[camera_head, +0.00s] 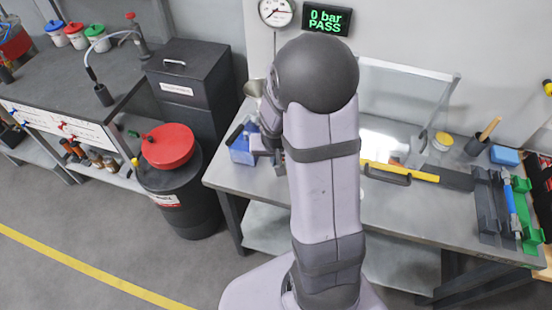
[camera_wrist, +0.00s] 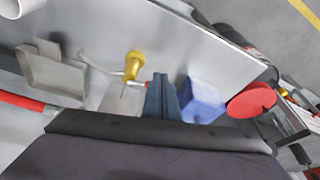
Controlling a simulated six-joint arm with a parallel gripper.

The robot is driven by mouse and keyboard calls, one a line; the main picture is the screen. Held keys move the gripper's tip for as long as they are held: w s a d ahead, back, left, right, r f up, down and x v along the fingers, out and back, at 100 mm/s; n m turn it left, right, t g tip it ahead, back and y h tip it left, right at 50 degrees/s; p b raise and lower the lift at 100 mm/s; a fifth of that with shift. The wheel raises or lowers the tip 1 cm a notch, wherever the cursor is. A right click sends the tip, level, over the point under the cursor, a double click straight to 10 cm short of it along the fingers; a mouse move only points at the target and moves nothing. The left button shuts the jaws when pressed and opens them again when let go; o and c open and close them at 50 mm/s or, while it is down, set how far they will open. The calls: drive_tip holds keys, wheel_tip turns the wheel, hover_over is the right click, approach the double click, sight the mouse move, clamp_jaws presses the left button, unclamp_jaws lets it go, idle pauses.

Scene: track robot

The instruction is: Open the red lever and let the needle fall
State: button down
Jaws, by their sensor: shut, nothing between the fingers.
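The round dial gauge (camera_head: 277,12) hangs on the back wall with its dark needle visible; the display (camera_head: 327,19) beside it reads "0 bar PASS". In the wrist view a red bar (camera_wrist: 20,101) with a grey end enters from the left edge; I cannot tell whether it is the red lever. A yellow fitting (camera_wrist: 133,65) with a thin pin stands over the bench, with a small red spot beside it. My gripper (camera_wrist: 160,78) is shut and empty, near the yellow fitting and the blue box (camera_wrist: 203,101). In the head view my arm hides most of that area.
The grey bench (camera_head: 402,214) carries a yellow-edged tool (camera_head: 400,171), a cup (camera_head: 475,145) and a rack with a blue-and-green tool (camera_head: 512,208). A black drum with a red lid (camera_head: 168,146) stands left of the bench. The floor in front is clear.

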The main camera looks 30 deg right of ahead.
idle(0.3)
drive_tip(key=w+m+b, duration=0.1)
drive_tip(key=b, duration=0.2)
drive_tip(key=m+b, duration=0.1)
drive_tip(key=b, duration=0.2)
drive_tip(key=shift+w+d+h, duration=0.2)
drive_tip(key=shift+w+h, duration=0.1)
drive_tip(key=shift+w, duration=0.1)
drive_tip(key=shift+s, duration=0.25)
drive_tip(key=shift+s, duration=0.55)
drive_tip(key=shift+s+a, duration=0.1)
